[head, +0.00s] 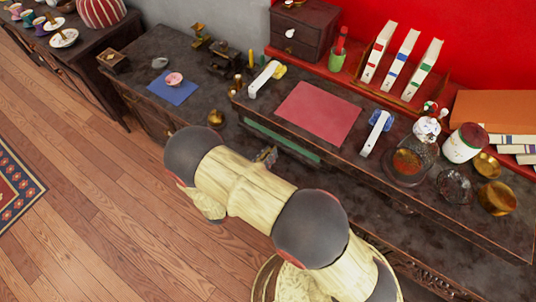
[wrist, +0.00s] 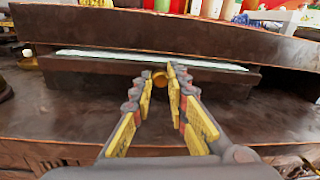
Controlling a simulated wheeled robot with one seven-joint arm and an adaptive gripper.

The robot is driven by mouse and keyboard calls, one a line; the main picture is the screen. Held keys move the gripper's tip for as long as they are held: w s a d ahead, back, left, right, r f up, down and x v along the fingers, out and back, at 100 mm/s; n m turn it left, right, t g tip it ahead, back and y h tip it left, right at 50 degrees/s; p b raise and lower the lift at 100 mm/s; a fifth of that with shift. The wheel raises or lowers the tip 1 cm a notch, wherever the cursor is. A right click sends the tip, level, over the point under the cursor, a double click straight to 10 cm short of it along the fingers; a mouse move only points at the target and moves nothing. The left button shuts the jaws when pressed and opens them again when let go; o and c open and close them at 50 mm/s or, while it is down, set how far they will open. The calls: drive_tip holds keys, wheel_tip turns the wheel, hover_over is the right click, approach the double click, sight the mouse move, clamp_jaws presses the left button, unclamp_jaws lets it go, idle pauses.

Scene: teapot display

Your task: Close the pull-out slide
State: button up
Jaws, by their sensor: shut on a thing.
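The pull-out slide (wrist: 95,66) is a dark wooden board under the raised desk top, partly drawn out. Its pale green upper surface shows as a thin strip in the wrist view and as a green band (head: 281,140) in the head view. A small round brass knob (wrist: 160,77) sits at the middle of its front. My gripper (wrist: 161,84) is straight in front of the slide, with its fingers closed on the knob from both sides. In the head view only a bit of my gripper (head: 267,155) shows beyond my arm, which hides part of the slide's front.
The raised desk top (wrist: 110,28) overhangs the slide. The lower dark table surface (wrist: 60,115) in front of the slide is mostly clear.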

sight(275, 145)
clamp_jaws()
drive_tip(key=shift+x, duration=2.15)
drive_tip(key=shift+w+a, duration=0.15)
drive_tip(key=o, duration=0.8)
unclamp_jaws()
drive_tip(key=shift+w, duration=0.1)
drive_tip(key=v, duration=1.2)
